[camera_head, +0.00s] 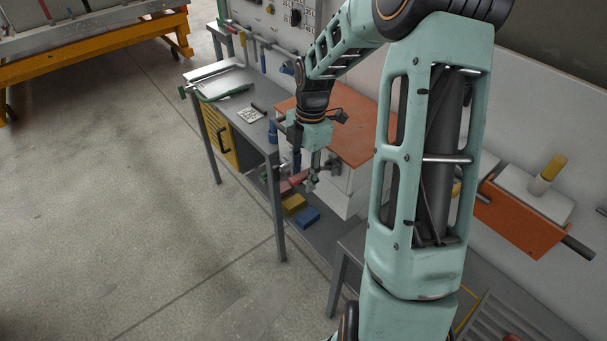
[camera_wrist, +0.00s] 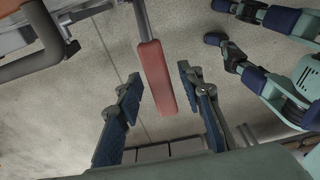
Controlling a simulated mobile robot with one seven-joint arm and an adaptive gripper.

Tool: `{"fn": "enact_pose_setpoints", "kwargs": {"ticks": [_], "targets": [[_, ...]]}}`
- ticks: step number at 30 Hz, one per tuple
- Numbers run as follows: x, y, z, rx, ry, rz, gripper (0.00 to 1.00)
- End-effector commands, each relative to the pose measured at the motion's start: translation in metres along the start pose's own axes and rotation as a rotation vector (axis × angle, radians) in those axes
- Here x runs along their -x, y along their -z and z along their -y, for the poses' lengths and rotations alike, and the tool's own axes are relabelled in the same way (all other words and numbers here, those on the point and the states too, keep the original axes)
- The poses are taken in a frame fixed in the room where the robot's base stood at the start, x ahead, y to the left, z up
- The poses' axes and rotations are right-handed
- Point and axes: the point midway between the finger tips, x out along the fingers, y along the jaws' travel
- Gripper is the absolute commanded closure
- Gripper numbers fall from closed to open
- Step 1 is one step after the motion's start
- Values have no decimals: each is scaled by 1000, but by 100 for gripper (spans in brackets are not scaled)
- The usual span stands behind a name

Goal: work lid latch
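A pale box (camera_head: 345,190) with an orange lid (camera_head: 352,130) stands on the grey bench. A lever with a red grip, apparently the latch, shows at the box's front (camera_head: 298,179). In the wrist view the red grip (camera_wrist: 157,72) hangs from a grey rod at the top, between my two blue-padded fingers. My gripper (camera_head: 307,178) points down at the front of the box; it also shows in the wrist view (camera_wrist: 160,80). Its fingers are apart, with a visible gap on both sides of the grip. Whether the grip is at fingertip depth I cannot tell.
A yellow block (camera_head: 294,204) and a blue block (camera_head: 307,217) lie on a lower shelf. A blue bottle (camera_head: 272,132) stands left of the box. A grey curved handle (camera_wrist: 45,40) is at the wrist view's upper left.

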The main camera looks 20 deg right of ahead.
Motion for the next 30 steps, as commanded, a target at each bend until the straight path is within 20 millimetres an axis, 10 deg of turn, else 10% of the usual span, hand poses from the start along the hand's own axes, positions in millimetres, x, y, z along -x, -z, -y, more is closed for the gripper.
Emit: {"fn": "enact_pose_setpoints", "kwargs": {"ticks": [7,21,30], "targets": [[15,-1,-1,-1,-2,2,65],[105,-1,-1,-1,-2,1,65],[121,0,0,0,0,0,65]]}}
